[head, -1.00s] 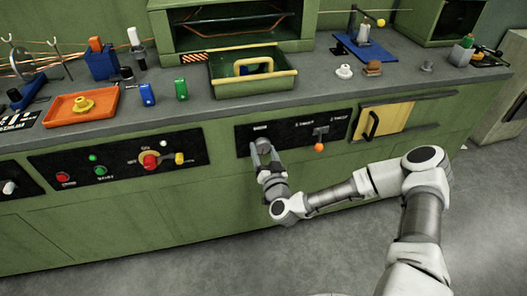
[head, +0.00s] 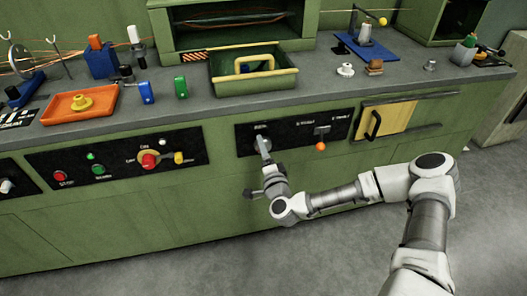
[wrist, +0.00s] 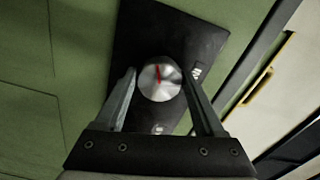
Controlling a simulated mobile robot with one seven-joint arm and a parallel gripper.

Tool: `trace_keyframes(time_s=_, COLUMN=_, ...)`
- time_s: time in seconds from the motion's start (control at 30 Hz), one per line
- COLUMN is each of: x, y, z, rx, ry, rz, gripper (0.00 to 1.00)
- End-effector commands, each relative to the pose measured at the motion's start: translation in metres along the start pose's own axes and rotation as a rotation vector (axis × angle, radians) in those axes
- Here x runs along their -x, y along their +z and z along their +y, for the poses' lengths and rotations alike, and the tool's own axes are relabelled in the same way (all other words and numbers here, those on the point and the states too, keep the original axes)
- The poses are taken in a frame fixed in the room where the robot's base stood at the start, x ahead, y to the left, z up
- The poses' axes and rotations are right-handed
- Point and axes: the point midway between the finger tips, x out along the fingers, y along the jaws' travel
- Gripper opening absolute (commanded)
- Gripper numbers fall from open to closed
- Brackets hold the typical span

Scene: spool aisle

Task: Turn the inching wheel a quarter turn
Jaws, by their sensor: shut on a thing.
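The inching wheel (wrist: 160,82) is a round silver knob with a red mark, on a black panel (wrist: 140,45) in the wrist view. The red mark points nearly straight up in that view, leaning slightly left. My gripper (head: 263,142) reaches the left part of the black panel in the head view. Its two fingers stand on either side of the wheel and are shut on it. In the head view the fingers hide most of the wheel.
A small lever with an orange ball (head: 320,146) is right of my gripper on the same panel. A yellow door with a black handle (head: 374,124) lies farther right. A control panel with a red knob (head: 149,160) is at left. A green tray (head: 284,81) stands on the worktop above.

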Motion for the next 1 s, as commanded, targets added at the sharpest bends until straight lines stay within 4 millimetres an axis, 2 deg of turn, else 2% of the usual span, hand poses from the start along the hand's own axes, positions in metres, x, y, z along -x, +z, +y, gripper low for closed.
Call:
trace_keyframes(time_s=0.2, x=-0.0004, y=-0.0002, z=-0.0004, rx=-0.2, ry=-0.002, rz=0.002, gripper=0.15)
trace_keyframes(time_s=0.5, x=-0.0006, y=-0.0006, z=-0.0016, rx=-0.411, ry=-0.002, rz=0.001, gripper=0.15)
trace_keyframes(time_s=1.0, x=-0.0007, y=-0.0012, z=-0.0029, rx=-0.538, ry=-0.003, rz=0.001, gripper=0.15)
